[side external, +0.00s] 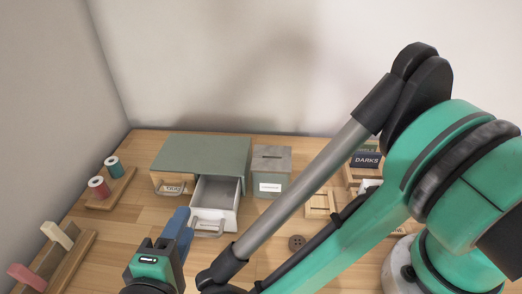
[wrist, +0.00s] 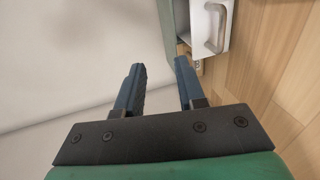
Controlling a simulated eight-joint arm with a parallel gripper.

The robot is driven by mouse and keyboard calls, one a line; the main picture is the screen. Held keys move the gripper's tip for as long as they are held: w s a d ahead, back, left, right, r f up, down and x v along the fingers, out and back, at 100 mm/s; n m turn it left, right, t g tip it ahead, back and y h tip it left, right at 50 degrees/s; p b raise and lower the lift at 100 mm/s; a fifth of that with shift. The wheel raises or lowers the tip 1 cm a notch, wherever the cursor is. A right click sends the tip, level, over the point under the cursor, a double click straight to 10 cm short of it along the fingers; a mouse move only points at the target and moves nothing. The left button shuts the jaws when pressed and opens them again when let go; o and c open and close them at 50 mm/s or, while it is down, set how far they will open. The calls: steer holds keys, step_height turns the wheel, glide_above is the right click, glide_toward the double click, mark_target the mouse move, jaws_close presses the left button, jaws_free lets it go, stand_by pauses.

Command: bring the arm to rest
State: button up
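My gripper (side external: 178,222) is above the near part of the table, in front of the cabinet and to the left of its open drawer in the side view. In the wrist view my gripper's two blue fingers (wrist: 160,68) stand apart with nothing between them. The green cabinet (side external: 207,153) stands at the back of the wooden table (side external: 135,215). Its right drawer (side external: 229,217) is pulled out and looks empty; its handle shows in the wrist view (wrist: 216,30). The cabinet's left drawer (side external: 171,188) is shut.
A lidded box with a slot (side external: 272,158) stands right of the cabinet. Spools (side external: 112,167) sit on a wooden stand at left, near a wooden rack (side external: 68,258). A dark button (side external: 296,243) lies on the table. A "DARKS" bin (side external: 367,160) is partly hidden behind my arm.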

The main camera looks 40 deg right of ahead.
steer(key=w+d+r+m+g+y, duration=0.1)
steer(key=d+g+y, duration=0.1)
steer(key=d, duration=0.4)
steer(key=w+d+r+m+g+y, duration=0.1)
steer(key=w+d+r+g+y, duration=0.1)
steer(key=d, duration=0.5)
steer(key=w+d+r+m+g+y, duration=0.1)
steer(key=d+g+y, duration=0.1)
steer(key=d, duration=0.5)
steer(key=shift+w+r+m+y, duration=0.15)
steer(key=shift+w+m+y, duration=0.05)
steer(key=shift+m+y, duration=0.25)
steer(key=s+d+m+t+y, duration=0.2)
steer(key=s+d+m+y, duration=0.2)
steer(key=d+m, duration=0.1)
steer(key=shift+s+d, duration=0.15)
steer(key=shift+d, duration=0.05)
